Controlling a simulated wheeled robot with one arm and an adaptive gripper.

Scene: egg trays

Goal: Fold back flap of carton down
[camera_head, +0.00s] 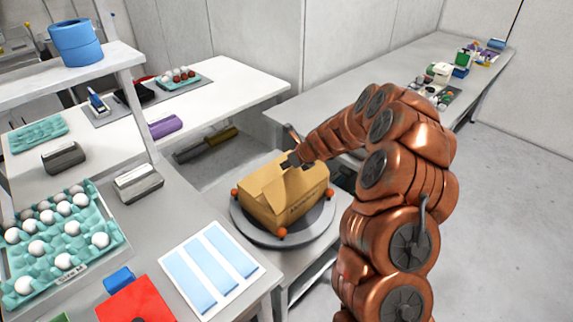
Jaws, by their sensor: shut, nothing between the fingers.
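The brown cardboard carton (275,212) sits on a round grey turntable (247,229) in the middle of the view. The gripper and wrist cover part of the carton's far top edge, so the back flap's position is not clear.
Orange balls (282,232) sit around the turntable's rim. At left, a teal egg tray (90,258) holds white eggs. A sheet with blue strips (211,268) and a red sheet (136,302) lie in front. A shelf post (146,120) stands at left.

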